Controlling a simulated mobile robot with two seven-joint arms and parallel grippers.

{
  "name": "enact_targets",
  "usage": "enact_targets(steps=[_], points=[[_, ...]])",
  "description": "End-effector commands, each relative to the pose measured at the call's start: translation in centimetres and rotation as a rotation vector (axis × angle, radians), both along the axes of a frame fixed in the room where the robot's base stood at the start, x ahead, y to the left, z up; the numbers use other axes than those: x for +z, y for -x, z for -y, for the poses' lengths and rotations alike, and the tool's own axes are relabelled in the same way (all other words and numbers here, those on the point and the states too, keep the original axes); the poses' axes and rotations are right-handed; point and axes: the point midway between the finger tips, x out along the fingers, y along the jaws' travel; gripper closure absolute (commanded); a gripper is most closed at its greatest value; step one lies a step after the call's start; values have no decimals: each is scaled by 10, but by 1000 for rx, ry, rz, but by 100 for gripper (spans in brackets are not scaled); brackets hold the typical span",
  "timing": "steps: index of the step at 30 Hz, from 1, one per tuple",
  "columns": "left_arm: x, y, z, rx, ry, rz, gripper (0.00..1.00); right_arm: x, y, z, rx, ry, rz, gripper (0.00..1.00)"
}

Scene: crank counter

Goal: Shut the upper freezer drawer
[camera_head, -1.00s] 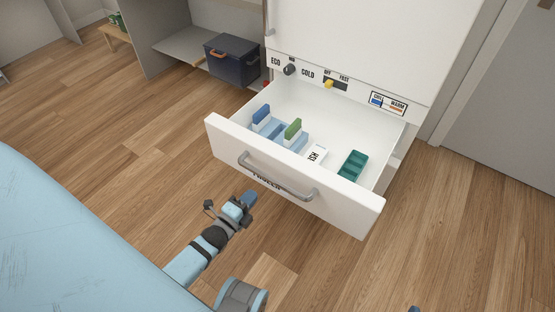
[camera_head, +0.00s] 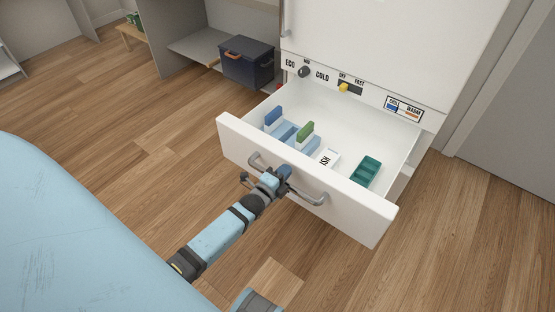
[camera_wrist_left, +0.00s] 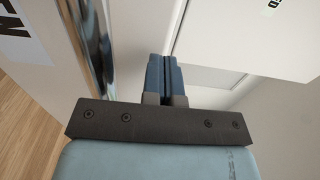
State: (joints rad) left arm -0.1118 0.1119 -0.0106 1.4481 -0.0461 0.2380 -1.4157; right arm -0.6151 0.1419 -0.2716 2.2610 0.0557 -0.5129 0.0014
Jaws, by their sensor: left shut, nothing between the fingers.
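The upper freezer drawer (camera_head: 235,135) is white and stands pulled out from the freezer, with its inside showing from above. A grey curved handle (camera_head: 316,198) runs across its front; my left gripper hides part of the handle and the label behind it. My left gripper (camera_head: 286,171) is at the drawer front, near the handle's left half, shut and empty. I cannot tell whether it touches the drawer. In the left wrist view its blue fingers (camera_wrist_left: 165,73) are together, with a shiny metal bar at the left. My right gripper is not in view.
The drawer holds blue and green items, a white package (camera_head: 327,159) and a teal tray (camera_head: 366,171). The freezer face above has a knob (camera_head: 304,72) and a yellow slider (camera_head: 344,88). Wooden floor lies clear in front.

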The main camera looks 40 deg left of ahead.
Motion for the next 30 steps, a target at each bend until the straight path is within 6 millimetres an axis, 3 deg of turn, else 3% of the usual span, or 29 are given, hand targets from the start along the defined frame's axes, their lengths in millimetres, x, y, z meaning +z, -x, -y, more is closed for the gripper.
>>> enact_targets(steps=[6, 23, 30], points=[[0, -11, 0, -1, -1, 0, 100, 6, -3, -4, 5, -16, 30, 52], [0, -16, 0, 0, 0, 0, 100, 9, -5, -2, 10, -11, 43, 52], [0, -36, 1, 0, 0, 1, 100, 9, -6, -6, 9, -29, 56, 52]])
